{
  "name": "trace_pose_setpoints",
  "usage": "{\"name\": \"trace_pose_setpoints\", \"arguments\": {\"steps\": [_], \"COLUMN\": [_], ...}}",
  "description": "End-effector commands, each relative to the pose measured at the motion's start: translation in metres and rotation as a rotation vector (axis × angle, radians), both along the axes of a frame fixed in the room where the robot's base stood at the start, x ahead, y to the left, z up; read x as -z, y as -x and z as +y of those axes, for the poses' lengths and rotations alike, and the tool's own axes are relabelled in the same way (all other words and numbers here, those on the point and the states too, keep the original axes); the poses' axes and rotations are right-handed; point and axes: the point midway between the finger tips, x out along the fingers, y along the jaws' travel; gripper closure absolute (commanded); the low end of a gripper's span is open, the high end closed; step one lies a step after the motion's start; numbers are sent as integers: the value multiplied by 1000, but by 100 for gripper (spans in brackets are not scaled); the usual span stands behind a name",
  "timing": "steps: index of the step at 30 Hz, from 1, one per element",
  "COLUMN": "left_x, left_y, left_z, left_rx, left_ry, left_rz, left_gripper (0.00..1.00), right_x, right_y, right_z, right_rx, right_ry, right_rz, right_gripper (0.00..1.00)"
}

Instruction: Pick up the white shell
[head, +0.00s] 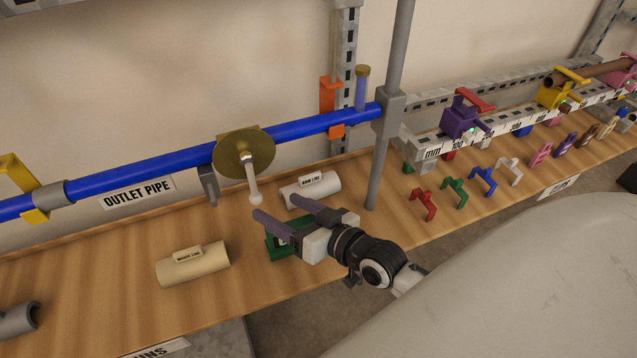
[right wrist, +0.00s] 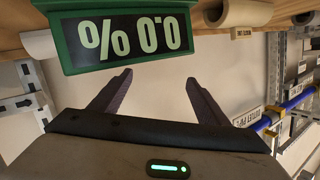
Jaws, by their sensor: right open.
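The white shell (head: 322,190), a short half-pipe with a dark-lettered label on top, lies on the wooden shelf under the blue pipe. A pale half-pipe that is probably this shell shows at the left of the right wrist view (right wrist: 38,45). My right gripper (head: 276,207) is open and empty, its two purple-grey fingers pointing left and toward the wall. One finger lies close in front of the shell in the head view; I cannot tell whether they touch. Both fingers (right wrist: 158,77) show with nothing between them in the right wrist view. My left gripper is out of view.
A beige shell (head: 194,265) lies to the left. A green-framed display (right wrist: 125,40) reading 0.0 % stands close by my right gripper. A brass disc (head: 236,153) with a white rod hangs above, on the blue pipe (head: 150,173). A grey post (head: 379,160) stands right of the shell.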

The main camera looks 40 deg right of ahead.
Motion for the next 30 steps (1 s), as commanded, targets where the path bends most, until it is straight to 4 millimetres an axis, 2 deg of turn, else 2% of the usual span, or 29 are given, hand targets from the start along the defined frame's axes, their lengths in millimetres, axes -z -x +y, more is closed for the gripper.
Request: {"name": "trace_pose_setpoints", "arguments": {"steps": [1,3,6,9,12,18,24,30], "left_x": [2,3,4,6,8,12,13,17], "left_y": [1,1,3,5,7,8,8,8], "left_z": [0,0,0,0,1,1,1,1], "left_rx": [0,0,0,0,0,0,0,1], "left_ry": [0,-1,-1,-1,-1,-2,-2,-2], "left_rz": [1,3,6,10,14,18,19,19], "left_gripper": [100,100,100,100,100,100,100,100], "right_x": [7,15,22,27,33,46,52,65], "right_y": [-12,-22,-29,-35,-47,-73,-85,-111], "right_z": [-25,-60,-100,-123,-129,-129,-129,-130], "right_rx": [25,65,118,151,160,159,156,156], "right_ry": [78,173,264,311,323,322,322,322], "right_rz": [29,77,135,168,178,178,178,178], "right_gripper": [31,31,31,31,31,31,31,31]}}
